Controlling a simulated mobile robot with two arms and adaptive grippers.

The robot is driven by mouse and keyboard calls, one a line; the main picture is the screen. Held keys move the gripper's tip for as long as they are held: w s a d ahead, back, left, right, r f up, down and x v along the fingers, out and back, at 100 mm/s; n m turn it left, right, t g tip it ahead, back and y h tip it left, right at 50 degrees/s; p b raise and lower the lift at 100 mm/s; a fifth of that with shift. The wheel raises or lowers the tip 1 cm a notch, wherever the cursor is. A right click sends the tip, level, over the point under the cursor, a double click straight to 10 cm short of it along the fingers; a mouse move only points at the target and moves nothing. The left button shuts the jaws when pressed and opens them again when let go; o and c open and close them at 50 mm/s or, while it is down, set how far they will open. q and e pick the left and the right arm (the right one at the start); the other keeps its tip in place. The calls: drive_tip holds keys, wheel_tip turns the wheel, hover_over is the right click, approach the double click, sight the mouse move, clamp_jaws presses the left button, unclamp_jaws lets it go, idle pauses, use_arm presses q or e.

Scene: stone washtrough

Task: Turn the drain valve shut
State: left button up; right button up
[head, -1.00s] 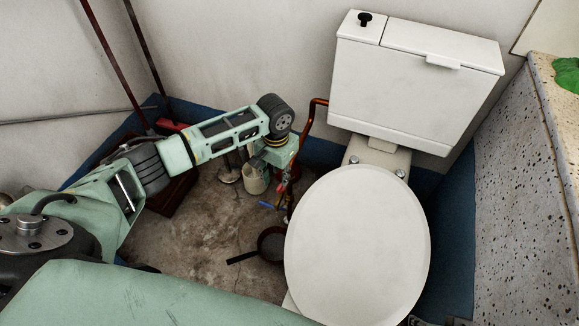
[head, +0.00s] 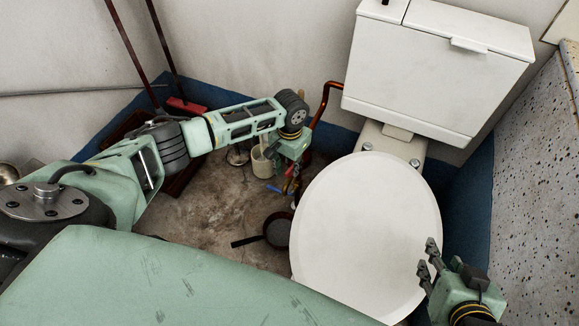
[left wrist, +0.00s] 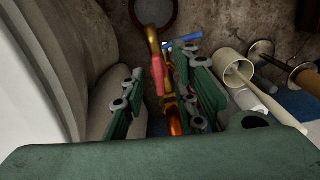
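A copper and brass pipe (left wrist: 174,122) carries a red lever handle (left wrist: 157,75) and a blue lever handle (left wrist: 184,40); I cannot tell which is the drain valve. The blue handle (head: 281,190) also shows in the head view, on the floor side of the pipe left of the toilet. My left gripper (head: 291,172) is low beside the toilet, over the pipe. In the left wrist view, its fingers (left wrist: 163,94) are apart, with the red handle showing between them; contact cannot be told. My right gripper (head: 427,257) is open and empty in front of the toilet lid's right side.
The toilet lid (head: 366,235) and cistern (head: 440,70) stand close on the right. A white cup-like holder (head: 261,162) is left of the pipe. A dark pan (head: 277,229) lies on the floor. A speckled stone trough (head: 540,190) edges the far right.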

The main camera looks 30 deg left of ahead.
use_arm(q)
drive_tip(key=shift+d+f, duration=0.1)
drive_tip(key=shift+f, duration=0.05)
drive_tip(key=shift+c, duration=0.2)
clamp_jaws()
